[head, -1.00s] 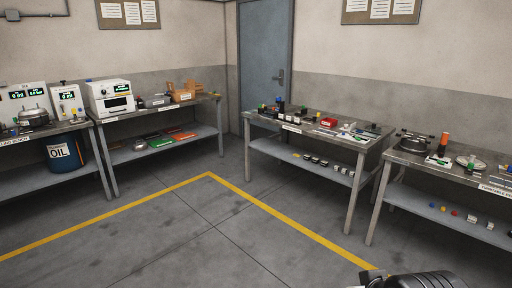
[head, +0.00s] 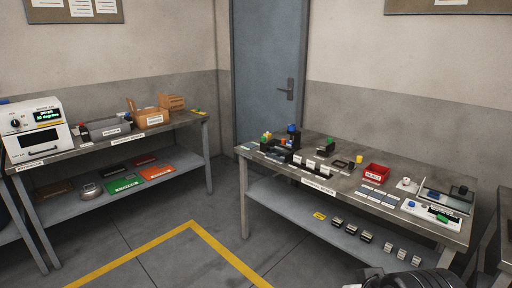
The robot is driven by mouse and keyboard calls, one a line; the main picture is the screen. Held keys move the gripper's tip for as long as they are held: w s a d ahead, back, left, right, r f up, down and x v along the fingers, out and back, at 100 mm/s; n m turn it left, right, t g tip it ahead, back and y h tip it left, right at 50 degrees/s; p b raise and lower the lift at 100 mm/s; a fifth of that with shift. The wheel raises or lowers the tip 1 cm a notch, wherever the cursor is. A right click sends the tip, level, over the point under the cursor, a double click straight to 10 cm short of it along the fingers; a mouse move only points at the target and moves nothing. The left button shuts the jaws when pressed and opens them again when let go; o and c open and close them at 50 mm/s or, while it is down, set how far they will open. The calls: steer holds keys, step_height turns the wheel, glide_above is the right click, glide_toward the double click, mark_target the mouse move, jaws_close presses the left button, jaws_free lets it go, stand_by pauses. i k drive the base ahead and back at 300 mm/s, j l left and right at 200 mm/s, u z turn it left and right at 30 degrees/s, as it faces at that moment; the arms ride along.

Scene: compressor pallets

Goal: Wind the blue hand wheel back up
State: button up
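A blue round part (head: 292,128) sits on top of a dark upright fixture (head: 294,141) at the back left of the right-hand workbench (head: 349,184). It may be the blue hand wheel, but it is too small to be sure. A smaller blue spot (head: 411,204) shows on a white plate near the bench's right front corner. A dark ribbed part of my arm (head: 415,281) shows at the bottom right edge. My gripper's fingers are not in view, and nothing of mine touches the bench parts.
A red bin (head: 375,173) and small parts lie on the right-hand bench; its lower shelf (head: 300,217) holds small blocks. The left bench (head: 105,142) carries a white oven (head: 36,131) and cardboard boxes (head: 155,113). Open floor with a yellow line (head: 150,249) lies between.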

mark_target(290, 127)
steer(key=i, duration=0.85)
steer(key=i+u, duration=0.1)
steer(key=i, duration=0.7)
steer(key=i+l, duration=0.15)
steer(key=i, duration=0.7)
steer(key=i+l+u, duration=0.1)
steer(key=i, duration=0.7)
